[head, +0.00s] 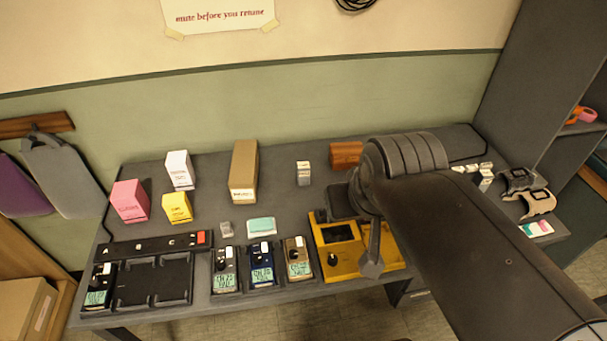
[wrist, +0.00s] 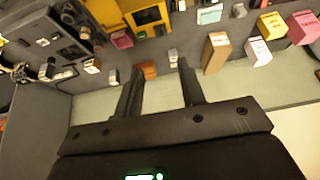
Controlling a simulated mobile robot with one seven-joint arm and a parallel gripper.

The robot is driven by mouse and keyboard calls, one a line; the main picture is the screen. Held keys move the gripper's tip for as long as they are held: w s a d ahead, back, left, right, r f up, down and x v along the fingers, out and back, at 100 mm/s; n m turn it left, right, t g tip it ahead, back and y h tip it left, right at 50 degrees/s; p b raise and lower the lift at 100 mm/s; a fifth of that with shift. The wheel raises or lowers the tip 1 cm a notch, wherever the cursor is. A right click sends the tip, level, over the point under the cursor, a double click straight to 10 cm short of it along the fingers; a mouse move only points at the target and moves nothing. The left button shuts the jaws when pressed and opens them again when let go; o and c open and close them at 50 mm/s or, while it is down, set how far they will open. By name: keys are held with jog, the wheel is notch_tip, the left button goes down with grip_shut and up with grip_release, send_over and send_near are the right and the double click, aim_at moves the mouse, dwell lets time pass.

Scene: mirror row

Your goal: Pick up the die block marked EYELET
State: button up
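No label reading EYELET is legible, so I cannot tell which block it is. A small grey-and-white block (head: 303,173) stands alone at the back middle of the table in the head view; it appears to be the one near the right fingertip in the wrist view (wrist: 173,56). A small grey block (head: 226,228) stands behind the handheld meters. Several small white-topped blocks (head: 486,180) stand at the right, partly behind my arm. My gripper (wrist: 160,70) is open and empty, fingers apart, pointing towards the table. My arm hides part of the table's right side.
A brown wooden box (head: 346,154) is near the back. A tall cardboard box (head: 243,172), white (head: 179,170), pink (head: 130,201) and yellow cartons (head: 177,207) stand left. A yellow device (head: 343,262) and several meters (head: 262,265) line the front. A shelf unit rises at right.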

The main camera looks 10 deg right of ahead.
jog(key=shift+o, duration=0.4)
jog(key=o, duration=0.5)
jog(key=g, duration=0.1)
send_over(306, 168)
jog(key=s, duration=0.3)
notch_tip(306, 168, down, 17)
jog(key=shift+m, duration=0.3)
jog(key=x, duration=0.6)
jog(key=shift+f, duration=0.2)
jog(key=shift+a+x, duration=0.15)
jog(key=shift+x, duration=1.15)
jog(key=shift+a+x, duration=0.1)
jog(key=shift+x, duration=1.2)
